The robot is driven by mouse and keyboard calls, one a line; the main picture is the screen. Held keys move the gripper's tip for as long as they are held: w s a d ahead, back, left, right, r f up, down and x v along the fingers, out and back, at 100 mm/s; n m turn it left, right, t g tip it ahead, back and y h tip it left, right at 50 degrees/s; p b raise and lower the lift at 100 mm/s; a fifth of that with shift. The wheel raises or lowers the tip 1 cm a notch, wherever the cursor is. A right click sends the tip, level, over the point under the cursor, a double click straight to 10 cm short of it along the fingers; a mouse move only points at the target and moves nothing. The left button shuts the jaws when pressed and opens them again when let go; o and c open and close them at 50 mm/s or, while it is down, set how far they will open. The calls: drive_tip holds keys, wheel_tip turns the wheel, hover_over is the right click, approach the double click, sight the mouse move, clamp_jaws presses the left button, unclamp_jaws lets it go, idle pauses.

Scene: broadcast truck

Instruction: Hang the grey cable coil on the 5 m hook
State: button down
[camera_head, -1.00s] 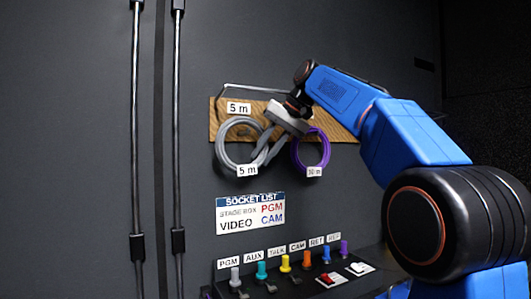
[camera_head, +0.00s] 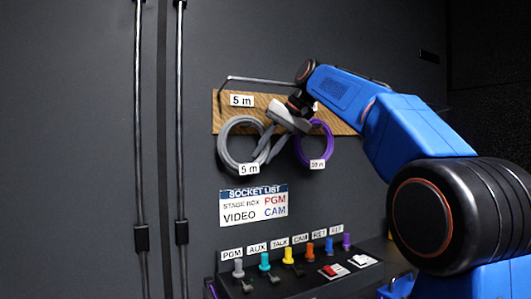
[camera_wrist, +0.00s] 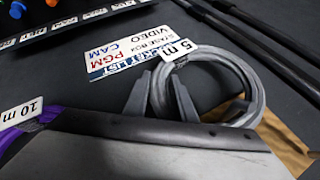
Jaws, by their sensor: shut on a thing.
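The grey cable coil (camera_head: 226,158), tagged 5 m, hangs upright in front of the wooden board (camera_head: 346,128). My gripper (camera_head: 268,143) is shut on the coil's right side; its two fingers (camera_wrist: 162,98) straddle the cable in the wrist view, where the coil (camera_wrist: 251,82) also shows. The board's 5 m label (camera_head: 241,100) is just above the coil. A thin bent rod (camera_head: 257,80) runs above that label. I cannot make out the 5 m hook clearly, nor whether the coil touches it.
A purple coil (camera_head: 329,143), tagged 10 m, hangs close to the right of my gripper, partly behind it. Below are a socket list sign (camera_head: 253,205) and a panel with coloured plugs (camera_head: 290,257). Vertical rods (camera_head: 181,120) stand at the left, with bare wall between.

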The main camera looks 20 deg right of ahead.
drive_tip(key=c, duration=1.4)
unclamp_jaws()
drive_tip(key=shift+s+d+r, duration=0.15)
drive_tip(key=shift+d+r, duration=0.1)
drive_tip(key=shift+r, duration=0.2)
drive_tip(key=shift+v, duration=1)
drive_tip(key=s+d, duration=0.8)
drive_tip(key=shift+d, duration=0.4)
drive_tip(key=shift+s+f, duration=0.1)
drive_tip(key=shift+s, duration=0.05)
